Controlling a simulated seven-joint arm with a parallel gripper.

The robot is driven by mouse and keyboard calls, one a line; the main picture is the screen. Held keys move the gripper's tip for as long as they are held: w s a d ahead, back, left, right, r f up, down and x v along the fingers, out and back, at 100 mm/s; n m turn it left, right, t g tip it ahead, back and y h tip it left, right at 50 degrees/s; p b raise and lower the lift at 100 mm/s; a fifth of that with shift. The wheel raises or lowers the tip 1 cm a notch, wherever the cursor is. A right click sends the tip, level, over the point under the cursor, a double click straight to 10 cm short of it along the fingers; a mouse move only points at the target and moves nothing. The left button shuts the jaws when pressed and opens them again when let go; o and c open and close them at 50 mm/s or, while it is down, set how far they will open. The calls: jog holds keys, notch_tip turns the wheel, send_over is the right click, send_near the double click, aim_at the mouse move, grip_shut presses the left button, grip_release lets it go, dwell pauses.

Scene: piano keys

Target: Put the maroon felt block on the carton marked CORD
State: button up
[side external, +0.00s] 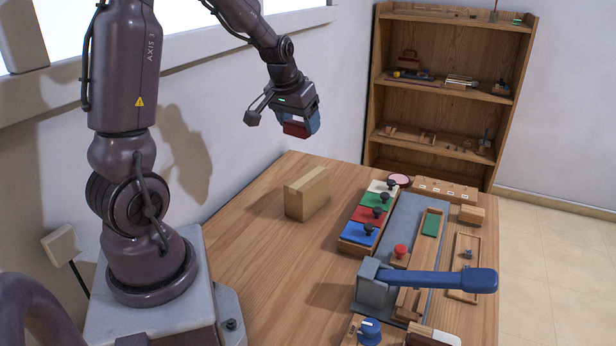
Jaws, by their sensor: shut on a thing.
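My gripper (304,122) is high above the table, over the back part near the wall. Its blue fingers are shut on the maroon felt block (296,130), which shows as a dark red face between them. A closed brown cardboard carton (307,196) stands upright on the table below the gripper, clearly apart from the block. No lettering on the carton is readable from this side. The top of the carton is bare.
To the carton's right is a row of coloured plates with black knobs (372,215). Beyond it are a grey panel with a red button (401,250) and a blue lever (430,280). The wooden table (265,265) is clear around the carton. Shelves (450,100) stand behind.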

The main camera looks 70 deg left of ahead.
jog(key=s+d+f+n, duration=0.1)
jog(key=s+d, duration=0.2)
jog(key=s, duration=0.3)
send_near(312, 173)
jog(key=shift+w+a+f+n+g, duration=0.15)
jog(key=shift+w+a+f+n, duration=0.1)
jog(key=shift+w+f, duration=0.25)
jog(key=shift+w+a+f+n+g, duration=0.15)
jog(key=shift+w+a+f, duration=0.2)
jog(key=shift+f, duration=0.2)
jog(key=shift+w+f, duration=0.15)
jog(key=shift+f, duration=1.55)
jog(key=shift+f, duration=0.2)
jog(key=o, duration=0.9)
jog(key=shift+r, duration=0.1)
